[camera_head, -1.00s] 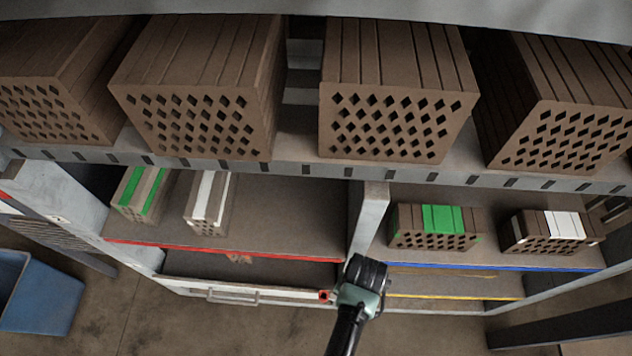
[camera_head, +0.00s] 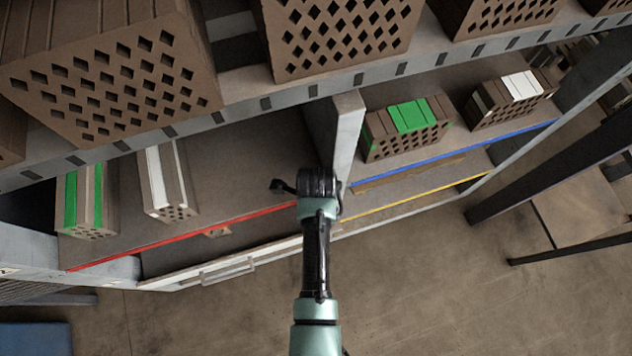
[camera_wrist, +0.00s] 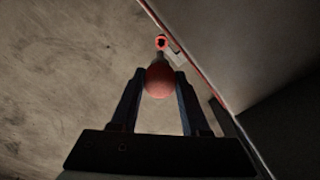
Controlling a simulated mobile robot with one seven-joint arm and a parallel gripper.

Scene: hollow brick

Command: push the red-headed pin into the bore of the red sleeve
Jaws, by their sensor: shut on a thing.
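In the wrist view my gripper (camera_wrist: 160,74) is shut on the round red head of the pin (camera_wrist: 159,82), which sits between its two dark fingers. The depth gap and exact alignment cannot be told. In the head view my arm hides the sleeve and the pin.
A shelf rack holds large hollow bricks (camera_head: 340,35) above. Smaller green-striped (camera_head: 408,128) and white-striped (camera_head: 167,182) bricks stand below. A drawer with a handle (camera_head: 228,270) is low, left of my arm. A grey upright (camera_head: 345,130) stands close behind my wrist.

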